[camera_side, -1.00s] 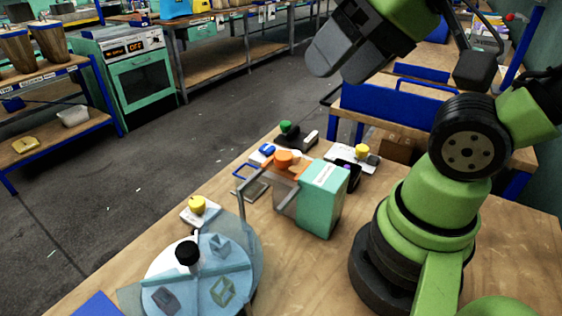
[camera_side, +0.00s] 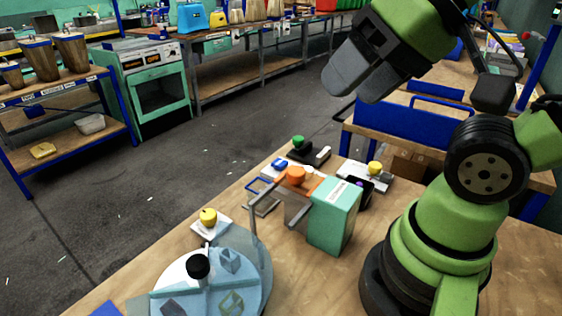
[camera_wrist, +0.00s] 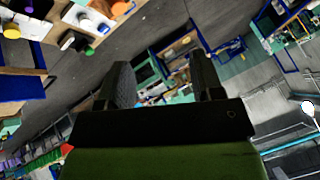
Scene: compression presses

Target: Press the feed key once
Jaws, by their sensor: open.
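I cannot read any label naming the feed key. Candidates in the side view are a yellow button (camera_side: 208,216) on a white base at the left, a green button (camera_side: 298,141) on a black base, a blue button (camera_side: 280,163), an orange button (camera_side: 296,175) by the teal press box (camera_side: 334,214), and a second yellow button (camera_side: 375,167) on a white base. My gripper (camera_side: 353,84) is raised above and behind the bench, clear of all of them. In the wrist view its two fingers (camera_wrist: 162,66) stand apart with nothing between them.
A round pale-blue divided disc (camera_side: 215,286) with a black knob (camera_side: 198,266) sits at the bench's front left. A metal frame (camera_side: 254,215) stands beside the press box. Bare wooden bench (camera_side: 288,274) lies in front of the box.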

